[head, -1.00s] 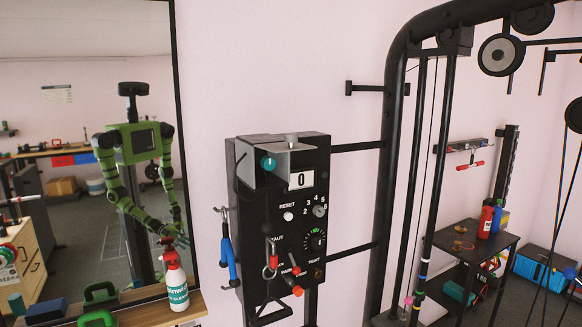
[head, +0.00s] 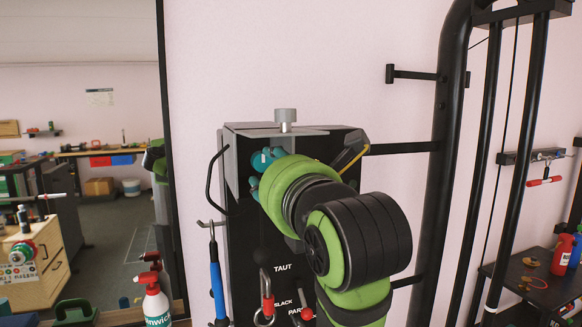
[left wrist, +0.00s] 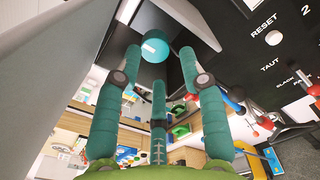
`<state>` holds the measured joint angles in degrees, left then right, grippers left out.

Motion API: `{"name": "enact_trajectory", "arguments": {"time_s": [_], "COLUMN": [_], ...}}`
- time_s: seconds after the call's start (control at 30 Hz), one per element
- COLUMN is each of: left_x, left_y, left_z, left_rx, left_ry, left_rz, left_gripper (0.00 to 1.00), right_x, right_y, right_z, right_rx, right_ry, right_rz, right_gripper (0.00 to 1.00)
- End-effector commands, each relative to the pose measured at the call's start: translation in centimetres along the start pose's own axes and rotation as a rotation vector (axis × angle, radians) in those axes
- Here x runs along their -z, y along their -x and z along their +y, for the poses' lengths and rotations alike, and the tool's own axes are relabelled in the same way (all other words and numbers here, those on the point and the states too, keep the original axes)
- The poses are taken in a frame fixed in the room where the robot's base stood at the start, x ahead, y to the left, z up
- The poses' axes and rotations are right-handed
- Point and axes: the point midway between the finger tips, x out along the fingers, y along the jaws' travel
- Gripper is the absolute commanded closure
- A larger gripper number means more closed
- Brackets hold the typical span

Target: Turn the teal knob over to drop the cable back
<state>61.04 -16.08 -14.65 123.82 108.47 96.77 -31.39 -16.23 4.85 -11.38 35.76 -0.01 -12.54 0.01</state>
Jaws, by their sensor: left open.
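The teal knob (head: 263,159) is at the upper left of the black panel box (head: 240,235). In the left wrist view the knob (left wrist: 155,46) shows its pale round end between the fingertips of my left gripper (left wrist: 160,52). The fingers are spread on both sides of it, and a gap shows on each side. In the head view my left gripper (head: 258,174) is at the knob, and its green wrist covers much of the panel. The number window and dials are hidden there. I cannot pick out the task's cable for sure. My right gripper is not in view.
A grey bracket with a metal post (head: 286,118) tops the box. A blue-handled tool (head: 217,280) hangs left of it, and a red clip (head: 267,300) hangs below. A mirror (head: 80,110) and a black machine frame (head: 450,110) flank the box.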

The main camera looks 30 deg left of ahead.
Motion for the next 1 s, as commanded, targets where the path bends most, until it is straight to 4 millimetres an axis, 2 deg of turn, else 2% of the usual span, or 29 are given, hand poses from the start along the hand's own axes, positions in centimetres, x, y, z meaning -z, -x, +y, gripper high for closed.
{"name": "enact_trajectory", "arguments": {"time_s": [0.17,0.37,0.47,0.6,0.83,0.87,0.9,0.97,1.0], "left_x": [-0.4,-0.4,-0.3,-0.2,-0.1,-0.1,-0.1,-0.1,-0.1], "left_y": [-1.7,-4.9,-6.0,-6.8,-6.8,-6.8,-6.8,-6.8,-6.8], "left_z": [0.2,0.2,0.1,0.0,-0.1,-0.1,-0.1,-0.1,-0.1], "left_rx": [0.009,0.008,0.008,0.009,0.009,0.009,0.009,0.009,0.009], "left_ry": [0.004,0.003,0.003,0.005,0.006,0.006,0.006,0.006,0.006], "left_rz": [0.000,0.001,0.000,-0.001,-0.002,-0.002,-0.002,-0.002,-0.002], "left_gripper": [0.59,0.59,0.59,0.59,0.59,0.63,0.79,1.00,1.00], "right_x": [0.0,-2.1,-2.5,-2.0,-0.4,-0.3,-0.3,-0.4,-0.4], "right_y": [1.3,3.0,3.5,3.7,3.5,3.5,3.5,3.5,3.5], "right_z": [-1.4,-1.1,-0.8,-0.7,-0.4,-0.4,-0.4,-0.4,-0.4], "right_rx": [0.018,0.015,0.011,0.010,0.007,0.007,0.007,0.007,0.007], "right_ry": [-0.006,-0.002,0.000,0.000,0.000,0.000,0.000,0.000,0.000], "right_rz": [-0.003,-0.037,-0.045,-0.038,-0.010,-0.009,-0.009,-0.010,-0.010], "right_gripper": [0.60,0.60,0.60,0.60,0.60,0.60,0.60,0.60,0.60]}}
